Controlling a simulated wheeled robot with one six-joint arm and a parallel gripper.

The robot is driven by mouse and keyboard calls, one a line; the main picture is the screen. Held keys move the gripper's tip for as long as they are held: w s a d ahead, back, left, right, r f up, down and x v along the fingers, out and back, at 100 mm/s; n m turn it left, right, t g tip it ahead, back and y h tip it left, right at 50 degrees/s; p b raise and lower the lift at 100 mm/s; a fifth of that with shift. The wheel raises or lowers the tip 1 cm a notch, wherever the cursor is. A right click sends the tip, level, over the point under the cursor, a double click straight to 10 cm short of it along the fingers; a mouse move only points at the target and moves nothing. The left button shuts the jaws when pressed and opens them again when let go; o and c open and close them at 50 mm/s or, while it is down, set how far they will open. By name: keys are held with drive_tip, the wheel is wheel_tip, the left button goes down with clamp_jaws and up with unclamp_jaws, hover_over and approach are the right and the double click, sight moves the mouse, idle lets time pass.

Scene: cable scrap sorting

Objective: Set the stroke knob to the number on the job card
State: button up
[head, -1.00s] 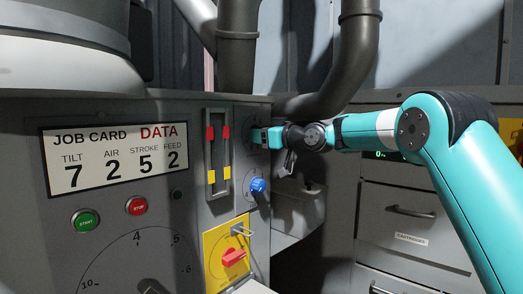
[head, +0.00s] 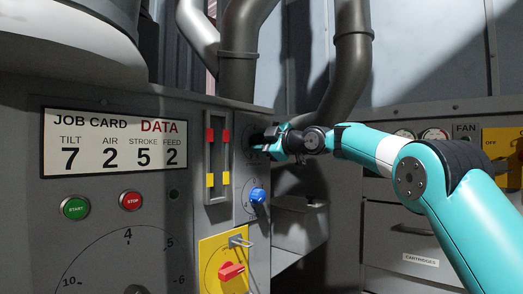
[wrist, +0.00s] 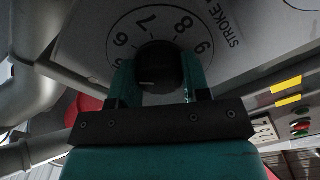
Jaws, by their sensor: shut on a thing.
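The job card (head: 113,143) on the grey machine front reads tilt 7, air 2, stroke 5, feed 2. The round black stroke knob (wrist: 158,66) sits in a pale dial marked STROKE, with 7 and 8 above it and 9 at the right in the wrist view. My gripper (wrist: 160,80) is shut on the knob, one teal finger on each side. A short light mark shows on the knob's face, but I cannot tell which number it points to. In the head view my gripper (head: 264,142) reaches the machine's narrow side panel and largely hides the knob.
A slider frame (head: 218,158) stands left of my gripper. A blue knob (head: 258,195) is just below it, and a red switch on a yellow plate (head: 225,265) is lower. Green start (head: 75,208) and red stop (head: 131,201) buttons are below the card. Grey pipes (head: 237,75) rise behind.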

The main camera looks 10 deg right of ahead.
drive_tip(key=shift+n+b, duration=0.3)
drive_tip(key=shift+n, duration=0.3)
drive_tip(key=o, duration=0.9)
drive_tip(key=shift+o, duration=0.2)
drive_tip(key=b+v, duration=0.6)
drive_tip(key=v, duration=1.1)
drive_tip(key=shift+s+d, duration=0.15)
